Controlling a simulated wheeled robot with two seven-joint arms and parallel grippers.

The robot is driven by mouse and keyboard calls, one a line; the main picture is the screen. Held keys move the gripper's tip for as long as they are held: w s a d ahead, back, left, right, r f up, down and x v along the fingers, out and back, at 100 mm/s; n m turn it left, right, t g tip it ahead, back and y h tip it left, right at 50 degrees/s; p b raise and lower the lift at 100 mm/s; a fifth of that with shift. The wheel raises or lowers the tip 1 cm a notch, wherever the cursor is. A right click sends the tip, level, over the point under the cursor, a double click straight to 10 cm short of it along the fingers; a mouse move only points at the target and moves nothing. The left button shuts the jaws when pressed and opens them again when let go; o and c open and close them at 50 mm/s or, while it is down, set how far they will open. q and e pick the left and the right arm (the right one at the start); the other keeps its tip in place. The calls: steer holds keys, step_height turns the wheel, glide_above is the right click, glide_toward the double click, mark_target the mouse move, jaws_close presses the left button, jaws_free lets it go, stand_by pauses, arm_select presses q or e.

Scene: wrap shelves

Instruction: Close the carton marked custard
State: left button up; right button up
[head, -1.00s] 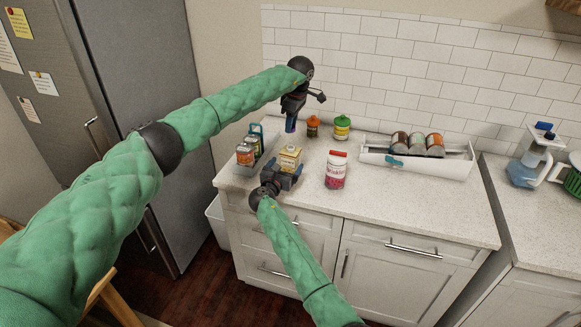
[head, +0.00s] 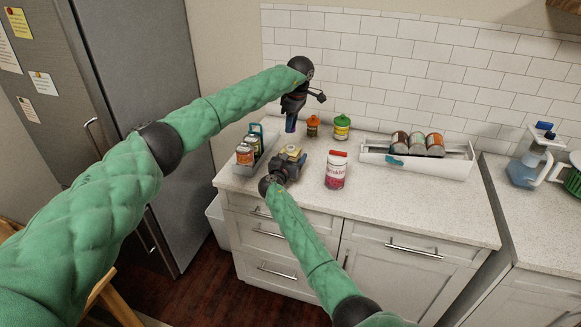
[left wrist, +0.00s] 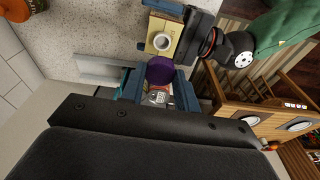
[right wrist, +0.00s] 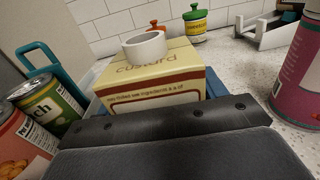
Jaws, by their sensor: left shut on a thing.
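The cream carton marked custard (right wrist: 155,77) stands on the counter with a white, hollow, round spout (right wrist: 145,46) open on top. Its top also shows in the head view (head: 293,149) and the left wrist view (left wrist: 160,36). My right gripper (head: 291,158) is low at the carton, with a blue finger on each side of it; whether they press on it I cannot tell. My left gripper (head: 290,126) points down above the counter, behind the carton. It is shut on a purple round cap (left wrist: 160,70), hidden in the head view.
A tray of cans (head: 244,170) stands close left of the carton. A white and pink bottle with a red lid (head: 336,172) is to the right. Two small jars (head: 342,127) stand behind.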

steer(key=c, duration=1)
arm_select(q)
glide_above(290, 147)
steer(key=shift+s+d+f, duration=0.1)
steer(key=shift+d+f, duration=0.05)
steer(key=shift+f, duration=1.05)
steer(key=shift+d+f, duration=0.1)
steer(key=shift+f, duration=1.1)
arm_select(e)
steer(key=shift+o, duration=0.2)
arm_select(q)
steer(key=shift+f, duration=0.1)
steer(key=shift+f, duration=0.8)
steer(key=shift+f, duration=0.6)
